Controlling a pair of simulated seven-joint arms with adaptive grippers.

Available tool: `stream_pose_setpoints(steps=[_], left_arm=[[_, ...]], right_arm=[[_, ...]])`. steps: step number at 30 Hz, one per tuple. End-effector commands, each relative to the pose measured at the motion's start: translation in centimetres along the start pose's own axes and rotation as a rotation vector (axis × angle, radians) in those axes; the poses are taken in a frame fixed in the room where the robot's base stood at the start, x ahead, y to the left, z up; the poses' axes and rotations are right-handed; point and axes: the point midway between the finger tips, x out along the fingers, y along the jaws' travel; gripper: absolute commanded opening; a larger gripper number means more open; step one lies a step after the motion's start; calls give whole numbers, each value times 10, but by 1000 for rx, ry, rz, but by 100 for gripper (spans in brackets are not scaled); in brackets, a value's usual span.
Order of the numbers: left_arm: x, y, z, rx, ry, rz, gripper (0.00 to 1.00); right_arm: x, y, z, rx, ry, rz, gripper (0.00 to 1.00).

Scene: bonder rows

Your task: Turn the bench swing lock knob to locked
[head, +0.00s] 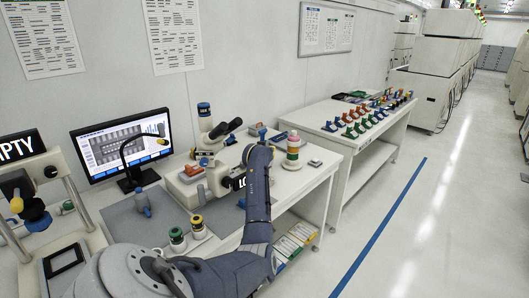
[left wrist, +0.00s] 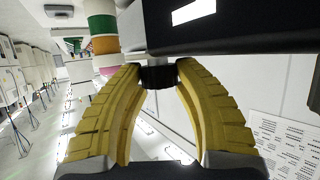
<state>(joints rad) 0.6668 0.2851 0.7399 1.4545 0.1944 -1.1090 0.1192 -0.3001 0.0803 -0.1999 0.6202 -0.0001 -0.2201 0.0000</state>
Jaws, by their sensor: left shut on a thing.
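In the left wrist view, the two yellow fingers of my left gripper (left wrist: 158,70) close on a small dark knob (left wrist: 158,79). The knob sits under a dark housing (left wrist: 245,30) that has a bright white patch. In the head view, my arm reaches to the bench beside the microscope, and my left gripper's fingers are hidden behind it. A black sign (head: 239,183) there shows the letters "LO", with the rest covered by my arm. The knob does not show in the head view, and its turn angle cannot be told. My right gripper is in neither view.
A stack of coloured rings (head: 293,148) stands close to my wrist, and the microscope (head: 213,145) stands to its left. A monitor (head: 122,143) is at the back left. A second bench (head: 350,118) with several coloured parts is to the right. The aisle floor is clear.

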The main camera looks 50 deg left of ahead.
Motion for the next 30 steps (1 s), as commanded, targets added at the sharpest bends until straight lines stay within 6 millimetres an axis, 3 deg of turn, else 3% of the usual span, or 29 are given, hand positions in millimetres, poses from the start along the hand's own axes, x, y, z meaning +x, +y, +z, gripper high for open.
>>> stream_pose_setpoints(steps=[6,7,12,23,30], left_arm=[[0,-1,-2,-2,3,-1,3],[0,-1,-2,-2,3,-1,37],[0,0,-1,-1,1,-1,57],[-3,0,0,-2,1,-1,57],[-29,0,0,-2,2,-1,57]], right_arm=[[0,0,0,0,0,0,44],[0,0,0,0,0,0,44],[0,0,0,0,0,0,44],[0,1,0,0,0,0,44],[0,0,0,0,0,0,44]])
